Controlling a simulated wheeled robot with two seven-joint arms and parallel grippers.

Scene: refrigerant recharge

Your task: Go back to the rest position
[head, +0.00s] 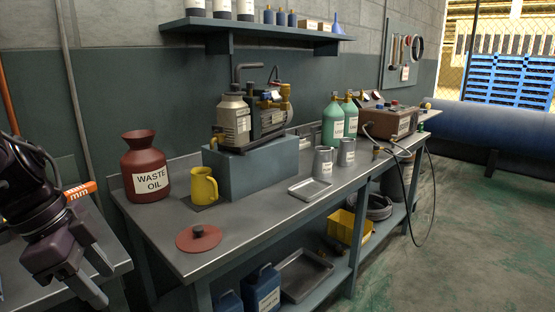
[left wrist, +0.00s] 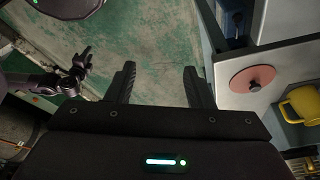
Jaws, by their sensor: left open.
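My left gripper (head: 97,278) hangs at the lower left of the head view, left of the workbench (head: 165,232), over the edge of a side table. It is open and empty. In the left wrist view its two dark fingers (left wrist: 158,84) stand apart, with only the green floor between them. My right gripper (left wrist: 78,62) shows small at the left of the left wrist view, apart from any object; its jaws are too small to judge. It is not in the head view.
On the bench are a waste oil jug (head: 144,172), a yellow pitcher (head: 204,186), a red lid (head: 198,237), a vacuum pump (head: 250,118) on a blue block, two grey cups, green bottles (head: 333,122) and a tray (head: 310,189). Open floor (head: 470,240) lies to the right.

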